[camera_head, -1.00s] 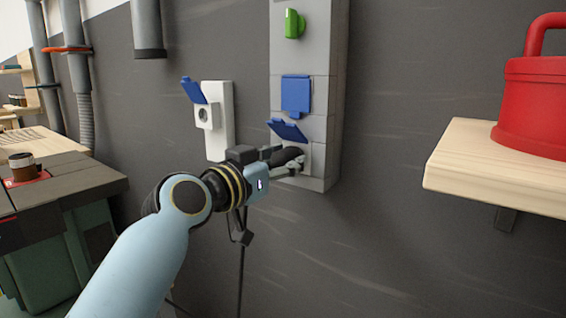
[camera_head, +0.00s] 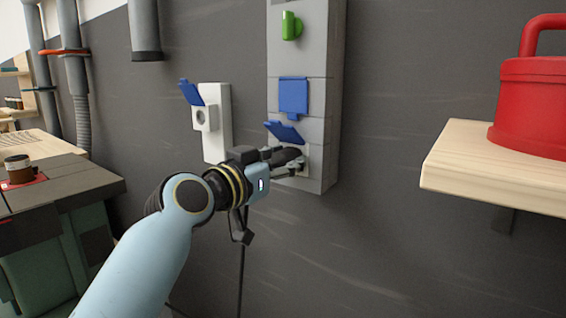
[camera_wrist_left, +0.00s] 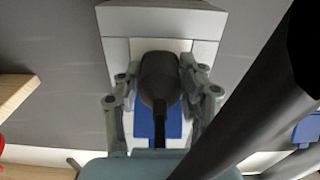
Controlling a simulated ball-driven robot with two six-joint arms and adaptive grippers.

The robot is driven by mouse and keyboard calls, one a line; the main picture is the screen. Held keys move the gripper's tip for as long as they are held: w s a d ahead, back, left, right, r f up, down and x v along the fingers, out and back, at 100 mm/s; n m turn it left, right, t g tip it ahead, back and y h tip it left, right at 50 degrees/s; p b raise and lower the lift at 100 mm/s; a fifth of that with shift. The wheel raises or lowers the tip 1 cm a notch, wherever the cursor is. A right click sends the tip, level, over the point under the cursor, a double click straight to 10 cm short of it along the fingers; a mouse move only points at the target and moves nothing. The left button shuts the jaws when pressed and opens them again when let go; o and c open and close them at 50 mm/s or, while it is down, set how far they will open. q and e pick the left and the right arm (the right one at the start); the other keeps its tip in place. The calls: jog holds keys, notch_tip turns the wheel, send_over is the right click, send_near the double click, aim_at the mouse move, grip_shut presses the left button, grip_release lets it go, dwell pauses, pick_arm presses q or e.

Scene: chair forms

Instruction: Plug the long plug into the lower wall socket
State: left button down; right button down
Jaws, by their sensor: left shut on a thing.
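My left gripper (camera_head: 290,163) is shut on a black plug (camera_head: 290,155) at the lower socket of the grey wall box (camera_head: 313,160). In the left wrist view the fingers of my left gripper (camera_wrist_left: 160,98) stand on both sides of the dark plug (camera_wrist_left: 158,75). The plug's front meets the pale socket face; how deep it sits is hidden. The lower socket's blue lid (camera_head: 284,131) is raised above it. The upper socket's blue lid (camera_head: 293,95) hangs down closed. My right gripper is not in view.
A white socket (camera_head: 206,117) with its blue lid (camera_head: 190,92) raised is to the left. A green switch (camera_head: 291,26) is on the box's top. A wooden shelf (camera_head: 480,165) with a red canister (camera_head: 540,105) juts out right. A dark cable (camera_head: 241,270) hangs below my gripper.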

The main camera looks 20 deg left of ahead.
pick_arm(q)
jog(key=c, duration=0.7)
grip_release()
jog(key=shift+w, duration=0.15)
jog(key=v, duration=1.2)
jog(key=s+a+f+n+g+y, duration=0.1)
jog(key=s+a+f+g, duration=0.15)
jog(key=f, duration=1.05)
jog(key=s+a+f+n+g+y, duration=0.1)
jog(key=s+a+f+g+y, duration=0.2)
jog(key=f, duration=1.1)
jog(key=s+a+f+n+g, duration=0.1)
jog(key=s+f+g, duration=0.25)
jog(key=f, duration=0.95)
jog(key=s+a+f+g+y, duration=0.2)
jog(key=s+a+f+g, duration=0.1)
jog(key=s+f, duration=1.25)
jog(key=s+f+g, duration=0.1)
jog(key=s+f, duration=0.1)
jog(key=s, duration=0.5)
jog(key=s+a+f+g, duration=0.1)
jog(key=s+f, duration=0.2)
jog(key=s, duration=0.5)
jog(key=s+a+f+g+y, duration=0.1)
jog(key=s+f+g, duration=0.1)
jog(key=s, duration=0.5)
jog(key=shift+s+a+f+n, duration=0.2)
jog(key=shift+n, duration=0.1)
